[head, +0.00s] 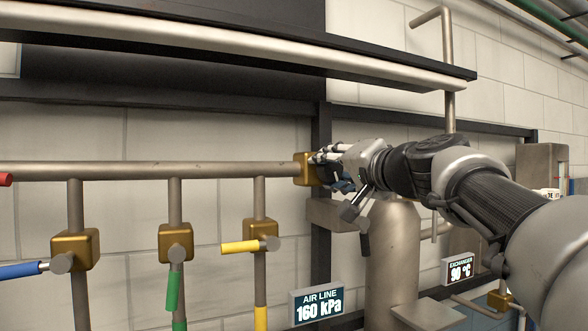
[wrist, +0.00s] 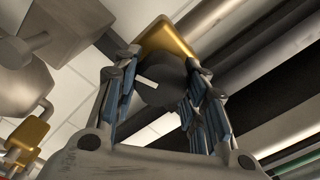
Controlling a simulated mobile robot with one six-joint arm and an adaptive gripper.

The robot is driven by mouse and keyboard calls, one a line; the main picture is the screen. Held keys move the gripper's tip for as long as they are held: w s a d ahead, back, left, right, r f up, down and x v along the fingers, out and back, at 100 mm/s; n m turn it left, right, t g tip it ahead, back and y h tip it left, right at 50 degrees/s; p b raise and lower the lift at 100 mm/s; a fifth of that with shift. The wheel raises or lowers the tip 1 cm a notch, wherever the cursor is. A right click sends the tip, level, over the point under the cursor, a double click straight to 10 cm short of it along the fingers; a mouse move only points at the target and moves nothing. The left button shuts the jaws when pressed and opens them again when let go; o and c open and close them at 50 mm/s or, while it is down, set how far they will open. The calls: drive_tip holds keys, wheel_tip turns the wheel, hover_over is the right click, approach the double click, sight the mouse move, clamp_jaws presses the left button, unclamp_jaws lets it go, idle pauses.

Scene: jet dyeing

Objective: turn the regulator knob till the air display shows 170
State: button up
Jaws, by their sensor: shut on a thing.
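The regulator is a brass block (head: 303,168) at the right end of the horizontal pipe in the head view. In the wrist view the brass body (wrist: 166,38) shows behind a dark round knob (wrist: 160,82) with a pale mark on its face. My gripper (wrist: 163,88) is shut on the knob, with a finger on each side of it. The air display (head: 317,305) reads "AIR LINE 160 kPa".
Valves with blue (head: 20,270), green (head: 173,288) and yellow (head: 240,247) handles sit on vertical pipes at the left. An exchanger display (head: 459,268) reads 90 °C. A grey cylinder (head: 392,260) stands below my arm. A thick pipe (head: 230,45) and dark shelf run overhead.

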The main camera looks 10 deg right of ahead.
drive_tip(key=o, duration=1.1)
drive_tip(key=shift+s, duration=0.1)
drive_tip(key=v, duration=0.7)
drive_tip(key=shift+s+r, duration=0.1)
